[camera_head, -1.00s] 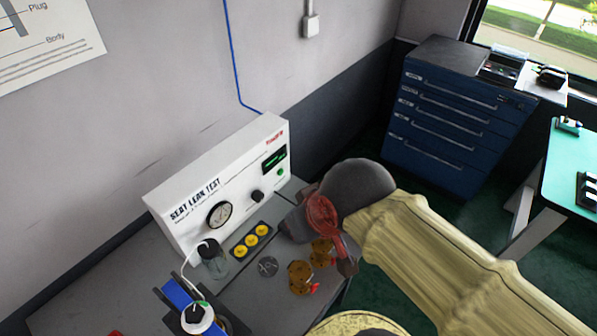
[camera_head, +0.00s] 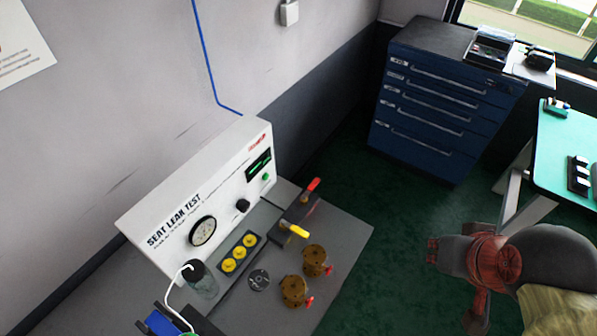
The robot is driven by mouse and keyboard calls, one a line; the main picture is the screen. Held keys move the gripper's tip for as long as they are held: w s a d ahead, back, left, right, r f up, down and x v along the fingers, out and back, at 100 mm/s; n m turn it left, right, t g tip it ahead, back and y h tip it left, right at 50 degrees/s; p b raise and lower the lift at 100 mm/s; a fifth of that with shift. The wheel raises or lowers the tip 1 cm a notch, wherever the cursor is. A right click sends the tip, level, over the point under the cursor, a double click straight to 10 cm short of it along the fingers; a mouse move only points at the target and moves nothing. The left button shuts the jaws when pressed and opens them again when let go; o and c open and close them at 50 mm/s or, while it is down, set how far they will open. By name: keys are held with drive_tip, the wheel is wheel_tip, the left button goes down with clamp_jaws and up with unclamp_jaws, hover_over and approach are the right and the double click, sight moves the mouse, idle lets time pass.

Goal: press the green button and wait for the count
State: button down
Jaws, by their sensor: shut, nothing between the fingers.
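The green button (camera_head: 265,177) is a small round button at the right end of the sloped white seat leak test panel (camera_head: 180,215). It is uncovered. Just above it is a dark display (camera_head: 259,163) with green marks too small to read. My gripper (camera_head: 434,252) is at the lower right, over the dark green floor, well to the right of the panel and clear of the bench. It is shut and empty, touching nothing.
A blue drawer cabinet (camera_head: 440,105) and green-topped table (camera_head: 565,150) stand right.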

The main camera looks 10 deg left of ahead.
idle(0.3)
drive_tip(key=w+a+f+m+t+y+b, duration=0.1)
drive_tip(key=w+a+f, duration=0.2)
drive_tip(key=w+a, duration=0.35)
drive_tip(key=w+a+f+m+t+y+b, duration=0.1)
drive_tip(key=w+a+f+t, duration=0.15)
drive_tip(key=w, duration=0.65)
drive_tip(key=w+a+f+m+t+y+b, duration=0.1)
drive_tip(key=w+a+f+b, duration=0.1)
drive_tip(key=w+a+f, duration=0.35)
drive_tip(key=w+a+f+m+t+y+b, duration=0.1)
drive_tip(key=w+a+f, duration=0.1)
drive_tip(key=a+f, duration=0.3)
drive_tip(key=w+a+f+m+t+y+b, duration=0.1)
drive_tip(key=w+a+f, duration=0.2)
drive_tip(key=a+f, duration=0.3)
drive_tip(key=w+a+f+m+t+y+b, duration=0.1)
drive_tip(key=w+a+f+t, duration=0.1)
drive_tip(key=a+f, duration=0.3)
drive_tip(key=shift+w+a+f+m, duration=0.1)
drive_tip(key=shift+f+m, duration=0.1)
drive_tip(key=shift+f, duration=0.3)
drive_tip(key=shift+w+a+f+m, duration=0.1)
drive_tip(key=shift+f+m, duration=0.1)
drive_tip(key=shift+f, duration=0.25)
drive_tip(key=shift+s+a+f, duration=0.15)
drive_tip(key=shift+f, duration=0.1)
